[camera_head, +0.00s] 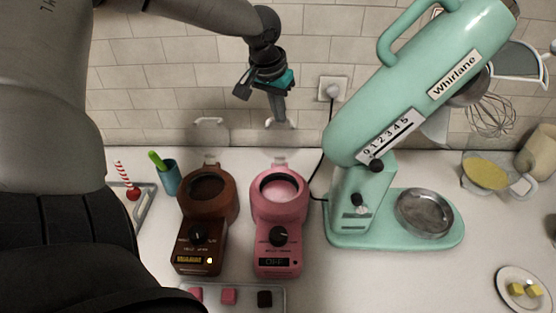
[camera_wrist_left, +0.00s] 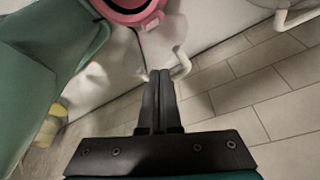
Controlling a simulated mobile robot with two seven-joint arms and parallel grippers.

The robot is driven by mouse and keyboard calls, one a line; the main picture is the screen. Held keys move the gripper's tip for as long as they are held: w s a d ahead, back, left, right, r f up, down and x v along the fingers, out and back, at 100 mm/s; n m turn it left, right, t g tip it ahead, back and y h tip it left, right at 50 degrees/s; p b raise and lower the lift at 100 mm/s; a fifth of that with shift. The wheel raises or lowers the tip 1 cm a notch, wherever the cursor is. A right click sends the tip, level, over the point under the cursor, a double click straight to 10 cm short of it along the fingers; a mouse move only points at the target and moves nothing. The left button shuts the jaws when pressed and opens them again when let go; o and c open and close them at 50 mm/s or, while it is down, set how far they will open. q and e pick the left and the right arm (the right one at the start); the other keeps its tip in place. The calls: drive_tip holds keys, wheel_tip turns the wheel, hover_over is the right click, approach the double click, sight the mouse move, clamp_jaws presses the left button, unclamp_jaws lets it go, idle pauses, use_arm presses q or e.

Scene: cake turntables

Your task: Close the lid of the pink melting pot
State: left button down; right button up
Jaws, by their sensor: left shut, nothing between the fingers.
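The pink melting pot (camera_head: 280,215) stands at the counter's middle with its round opening showing. Its clear lid (camera_head: 281,147) is raised upright at the back, with a white handle (camera_head: 281,125) at the top. My left gripper (camera_head: 279,120) points down at that handle, close to the wall. In the left wrist view, its shut fingers (camera_wrist_left: 160,76) are beside the white handle (camera_wrist_left: 182,62), with nothing between them. I cannot tell if they touch it. Part of the pink pot (camera_wrist_left: 130,12) shows at the top there. My right gripper is not in view.
A brown melting pot (camera_head: 205,220), its lid (camera_head: 210,135) also raised, stands close on the left. A large mint mixer (camera_head: 350,130) stands close on the right. The tiled wall (camera_head: 160,110) is right behind. A tray (camera_head: 273,297) with small blocks lies in front.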

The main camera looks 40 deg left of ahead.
use_arm(q)
drive_tip(key=shift+s+d, duration=1)
drive_tip(key=shift+s, duration=0.2)
drive_tip(key=s+d+f+b, duration=0.5)
drive_tip(key=s, duration=0.1)
drive_tip(key=shift+s+d+f, duration=0.3)
drive_tip(key=shift+s+d, duration=0.05)
drive_tip(key=shift+s, duration=0.05)
idle(0.3)
drive_tip(key=shift+r, duration=0.1)
drive_tip(key=d+p+v, duration=0.1)
drive_tip(key=p+v, duration=0.5)
drive_tip(key=v, duration=0.1)
drive_tip(key=shift+d+r+p, duration=0.25)
drive_tip(key=shift+r+p, duration=0.05)
drive_tip(key=shift+r, duration=0.05)
